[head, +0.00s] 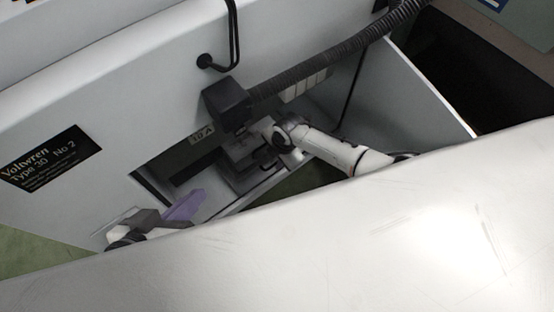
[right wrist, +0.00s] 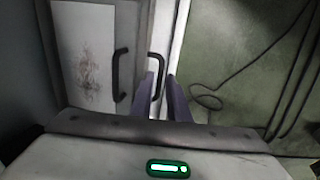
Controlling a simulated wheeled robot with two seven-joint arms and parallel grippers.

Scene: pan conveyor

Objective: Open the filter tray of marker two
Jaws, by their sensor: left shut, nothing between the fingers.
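The grey machine (head: 110,110) carries a black plate (head: 52,158) reading "Voltwren Type 30 No 2". In the right wrist view, a narrow pale front (right wrist: 167,38) bears a black bar handle (right wrist: 161,65). My right gripper (right wrist: 162,76) has its purple fingers apart, one on each side of that handle; contact cannot be made out. In the head view my right arm (head: 345,152) reaches into the recess, and its fingertips are hidden. My left gripper (head: 186,205) is shut and empty, low in front of the machine's face. I cannot tell from these views which front is the filter tray.
A stained white panel (right wrist: 85,60) with its own black handle (right wrist: 119,75) is left of the gripped-side front. A black ribbed hose (head: 330,65) and black box (head: 228,102) hang above the recess. Cables (right wrist: 235,85) lie on the green floor (right wrist: 225,40). A pale surface fills the head view's foreground.

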